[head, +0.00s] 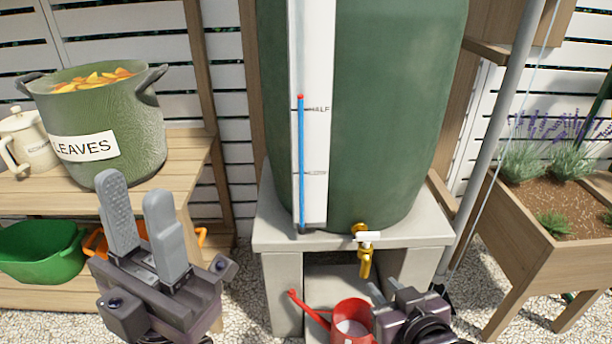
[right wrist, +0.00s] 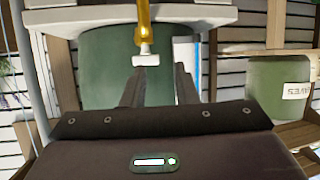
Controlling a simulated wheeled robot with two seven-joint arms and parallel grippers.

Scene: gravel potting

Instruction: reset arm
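My left gripper (head: 135,187) is at the lower left in the head view, fingers up, with an empty gap between them. It is in front of the wooden shelf and touches nothing I can make out. My right gripper (head: 377,291) is low in the head view, in front of the barrel stand below the brass tap (head: 365,262). The right wrist view shows its two fingers (right wrist: 158,82) apart with nothing held. The tap's white handle (right wrist: 146,60) appears between and beyond the fingertips, seemingly apart from them. My right gripper partly hides the red watering can (head: 351,312).
A green barrel (head: 400,110) with a blue level gauge (head: 301,165) stands on a grey stand (head: 270,240). A pot marked LEAVES (head: 130,125) and a cream jug (head: 35,135) stand on the shelf (head: 190,170). A planter (head: 525,225) is right. Gravel covers the ground.

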